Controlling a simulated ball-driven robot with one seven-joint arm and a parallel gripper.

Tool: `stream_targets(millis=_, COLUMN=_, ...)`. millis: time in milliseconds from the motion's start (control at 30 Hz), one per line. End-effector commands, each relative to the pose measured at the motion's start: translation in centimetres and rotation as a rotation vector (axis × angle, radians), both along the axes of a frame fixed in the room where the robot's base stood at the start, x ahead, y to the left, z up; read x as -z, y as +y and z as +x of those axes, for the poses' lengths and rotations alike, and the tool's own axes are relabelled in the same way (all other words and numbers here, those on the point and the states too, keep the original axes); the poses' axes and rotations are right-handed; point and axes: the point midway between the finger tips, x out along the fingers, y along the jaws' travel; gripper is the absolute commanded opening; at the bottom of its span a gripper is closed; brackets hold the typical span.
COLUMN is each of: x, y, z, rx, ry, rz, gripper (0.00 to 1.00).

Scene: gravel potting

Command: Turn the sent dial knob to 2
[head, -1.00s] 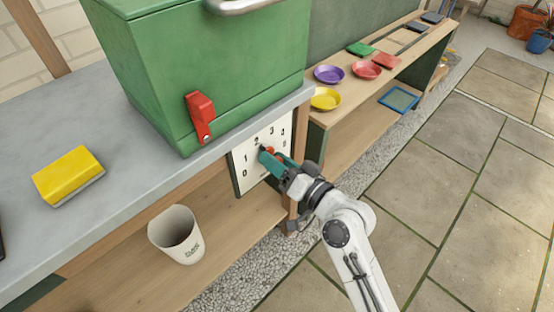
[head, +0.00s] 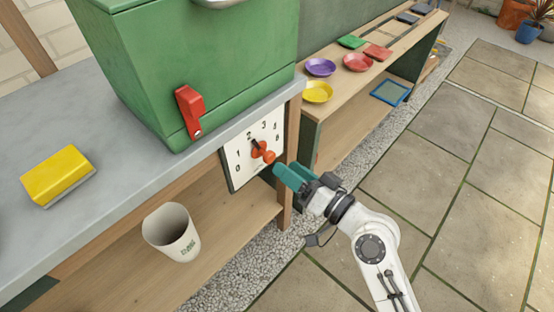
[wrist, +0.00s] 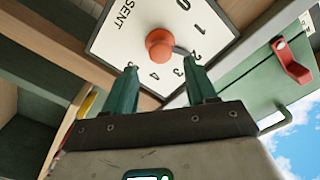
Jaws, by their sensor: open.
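The sent dial is a white panel (head: 238,158) with dark numbers, below the front edge of the worktop. It also shows in the wrist view (wrist: 120,40), with the word SENT on it. Its round orange-red knob (head: 268,156) has a dark pointer, directed at the 2. In the wrist view the knob (wrist: 159,44) has its pointer toward the 2 as well. My gripper (head: 280,171) has teal fingers and is open and empty, just right of and in front of the dial, apart from the knob. In the wrist view its fingertips (wrist: 160,69) are spread below the knob.
A green bin (head: 190,65) with a red lever (head: 189,110) stands on the grey worktop above the dial. A yellow sponge (head: 55,174) lies at left. A white cup (head: 172,235) stands on the lower shelf. Coloured dishes sit on the shelf at right. Paving is clear at right.

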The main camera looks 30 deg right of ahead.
Motion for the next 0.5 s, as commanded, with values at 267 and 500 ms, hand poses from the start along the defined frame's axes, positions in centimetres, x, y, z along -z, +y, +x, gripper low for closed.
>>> stream_targets(millis=267, x=0.1, y=-1.1, z=-3.5, rx=0.000, ry=0.000, rz=0.000, gripper=0.56)
stream_targets(millis=500, x=0.0, y=-1.3, z=-3.9, rx=0.000, ry=-0.002, rz=-0.001, gripper=0.56)
